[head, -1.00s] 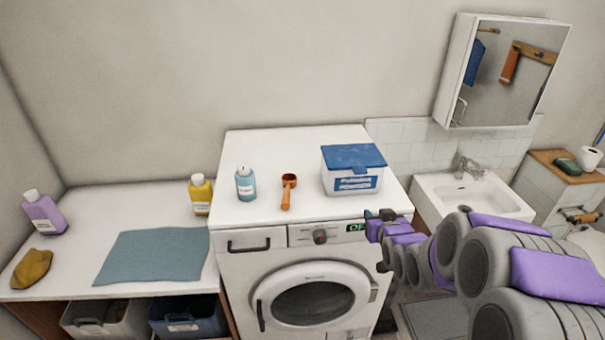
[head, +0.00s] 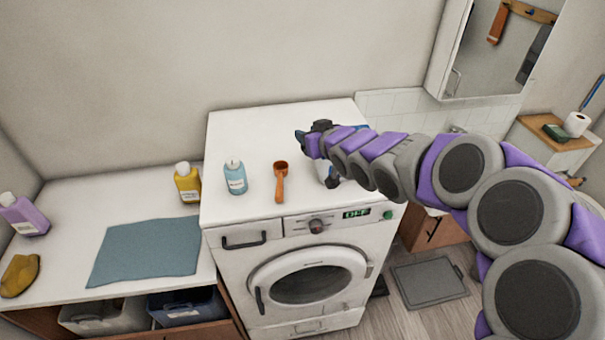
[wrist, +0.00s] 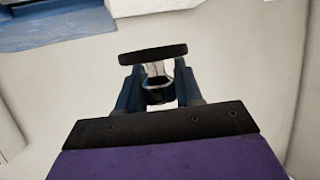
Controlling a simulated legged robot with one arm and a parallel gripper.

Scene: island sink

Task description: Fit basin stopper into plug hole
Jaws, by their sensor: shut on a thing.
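My gripper (wrist: 157,88) is shut on the basin stopper (wrist: 153,53), a black disc on a short shiny stem, with the stem between the fingers and the disc beyond the tips. In the head view my gripper (head: 303,140) is above the washing machine top, at the left end of my raised arm. The stopper cannot be made out clearly there. The basin and its plug hole are hidden behind my arm in the head view now.
The washing machine (head: 240,125) carries a blue bottle (head: 236,179) and an orange scoop (head: 280,183). The powder box is mostly hidden by my arm; its blue lid (wrist: 60,22) shows in the wrist view. A mirror cabinet (head: 455,60) hangs at the upper right.

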